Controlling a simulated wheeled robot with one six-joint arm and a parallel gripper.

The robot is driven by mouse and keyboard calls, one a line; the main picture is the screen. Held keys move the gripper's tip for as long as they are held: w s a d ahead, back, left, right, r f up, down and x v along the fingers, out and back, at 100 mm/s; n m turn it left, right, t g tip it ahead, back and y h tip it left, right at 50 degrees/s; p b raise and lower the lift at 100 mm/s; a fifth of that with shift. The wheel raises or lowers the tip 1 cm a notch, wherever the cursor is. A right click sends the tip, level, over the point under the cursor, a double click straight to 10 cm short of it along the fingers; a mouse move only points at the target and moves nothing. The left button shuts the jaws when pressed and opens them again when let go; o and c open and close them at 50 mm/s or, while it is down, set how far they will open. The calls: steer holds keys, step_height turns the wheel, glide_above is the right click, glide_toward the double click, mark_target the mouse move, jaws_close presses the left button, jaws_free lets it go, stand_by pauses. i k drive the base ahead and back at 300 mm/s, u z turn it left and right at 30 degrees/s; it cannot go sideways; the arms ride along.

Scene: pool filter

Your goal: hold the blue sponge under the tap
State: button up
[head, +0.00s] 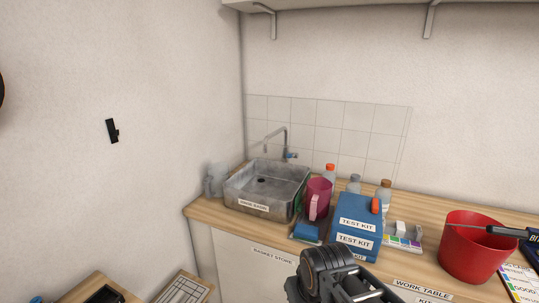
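A blue block that looks like the blue sponge (306,231) lies on the counter to the right of the basin, in front of a pink jug. The tap (276,137) is a grey curved spout with a blue handle, standing behind the grey basin (262,207) and reaching over it. My dark arm end shows at the bottom centre, in front of the counter and apart from the sponge in the picture. My gripper's fingertips cannot be made out, and I see nothing held.
The pink jug (318,197), blue test kit boxes (356,226) and several bottles crowd the counter right of the basin. A red bucket (470,250) stands farther right. Grey containers (216,180) stand left of the basin. The space above the basin is clear.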

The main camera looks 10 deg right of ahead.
mark_target(295, 155)
steer(key=i, duration=0.9)
steer(key=z, duration=0.5)
